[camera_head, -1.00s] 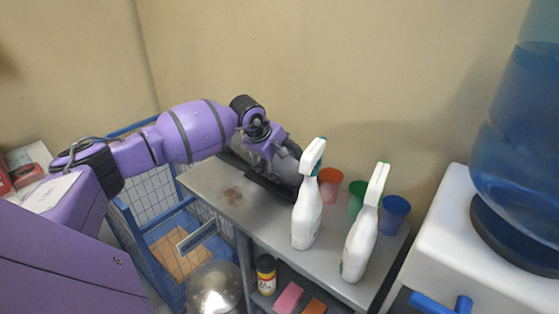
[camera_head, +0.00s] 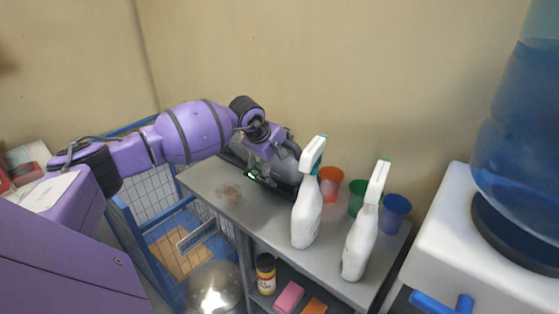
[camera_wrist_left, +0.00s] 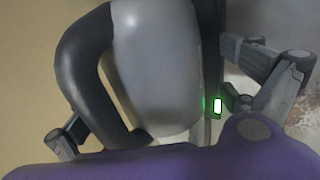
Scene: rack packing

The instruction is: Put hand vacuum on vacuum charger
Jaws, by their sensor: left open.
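The hand vacuum (camera_head: 286,165) is a grey rounded body on the shelf top behind the spray bottles. In the left wrist view the hand vacuum (camera_wrist_left: 160,65) shows its grey body and dark looped handle. The vacuum charger (camera_head: 268,184) is a dark strip beneath it with a lit green light. In the left wrist view the charger's green light (camera_wrist_left: 217,106) glows right beside the vacuum body. My left gripper (camera_head: 275,157) is at the vacuum, its fingers (camera_wrist_left: 150,115) spread open on either side of it. The gripper partly hides the vacuum. My right gripper is out of view.
Two white spray bottles (camera_head: 306,212) (camera_head: 361,235) stand close in front. Red (camera_head: 330,182), green (camera_head: 357,196) and blue (camera_head: 394,213) cups are behind them. A water dispenser (camera_head: 500,235) is at right. The shelf's left front (camera_head: 215,190) is mostly clear.

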